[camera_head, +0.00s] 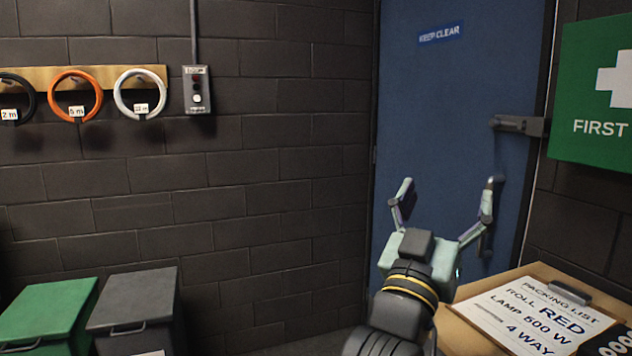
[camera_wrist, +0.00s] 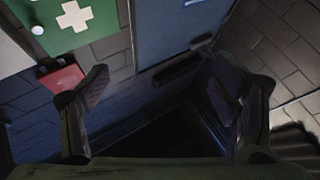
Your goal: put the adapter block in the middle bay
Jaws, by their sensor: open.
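Neither the adapter block nor the middle bay shows in either view. My gripper (camera_head: 446,190) is raised in front of the blue door in the head view, its two fingers spread wide and empty. In the wrist view my gripper (camera_wrist: 160,95) also shows open, with nothing between its fingers. The packing list (camera_head: 540,312) lies on a clipboard at the lower right of the head view.
A blue door (camera_head: 450,120) marked keep clear stands behind my gripper. A green first aid box (camera_head: 598,95) hangs at right. Green (camera_head: 45,310) and grey (camera_head: 135,300) lidded bins stand at lower left. Coiled cables hang on a board (camera_head: 105,75) beside a switch box (camera_head: 197,90).

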